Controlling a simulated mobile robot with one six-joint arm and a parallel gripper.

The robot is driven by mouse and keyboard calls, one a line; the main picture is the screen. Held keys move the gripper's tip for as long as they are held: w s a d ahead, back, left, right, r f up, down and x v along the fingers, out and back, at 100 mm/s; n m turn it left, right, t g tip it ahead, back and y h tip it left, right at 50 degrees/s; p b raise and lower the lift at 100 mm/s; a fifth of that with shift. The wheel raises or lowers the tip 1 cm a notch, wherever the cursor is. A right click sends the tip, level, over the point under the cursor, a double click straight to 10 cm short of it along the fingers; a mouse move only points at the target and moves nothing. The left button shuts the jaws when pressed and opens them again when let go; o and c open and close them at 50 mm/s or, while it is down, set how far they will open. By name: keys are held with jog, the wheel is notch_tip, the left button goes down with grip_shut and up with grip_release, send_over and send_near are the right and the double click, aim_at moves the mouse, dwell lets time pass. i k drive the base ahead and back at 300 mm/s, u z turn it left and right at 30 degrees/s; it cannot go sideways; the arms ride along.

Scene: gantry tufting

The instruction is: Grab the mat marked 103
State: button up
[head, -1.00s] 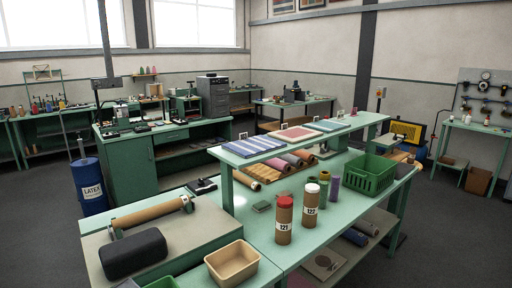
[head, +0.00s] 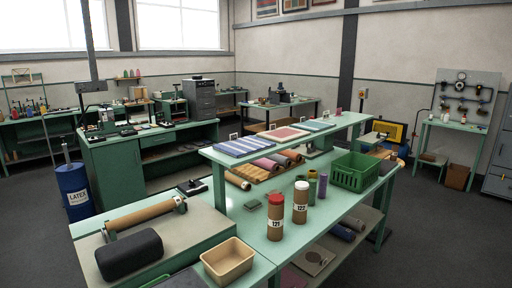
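Flat mats lie in a row on the raised green shelf: a blue-and-white striped mat (head: 240,147), a pinkish-red mat (head: 284,133) and a teal mat (head: 313,125). Small white tags stand behind them, too small to read. Several rolled mats (head: 272,164) lie on the bench below the shelf. More rolls (head: 342,231) lie on the low shelf under the bench front. I cannot make out the number 103 anywhere. My gripper is not in view.
A red-capped tube (head: 275,218) and a white-capped tube (head: 300,203) stand on the bench near a green crate (head: 355,179). A tan bin (head: 227,260) and a dark cushion (head: 129,253) are at the front left. Dark floor is open at the right.

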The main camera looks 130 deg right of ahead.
aim_at(238, 148)
jog(key=z, duration=0.1)
jog(key=k, duration=2.85)
jog(key=z, duration=1.1)
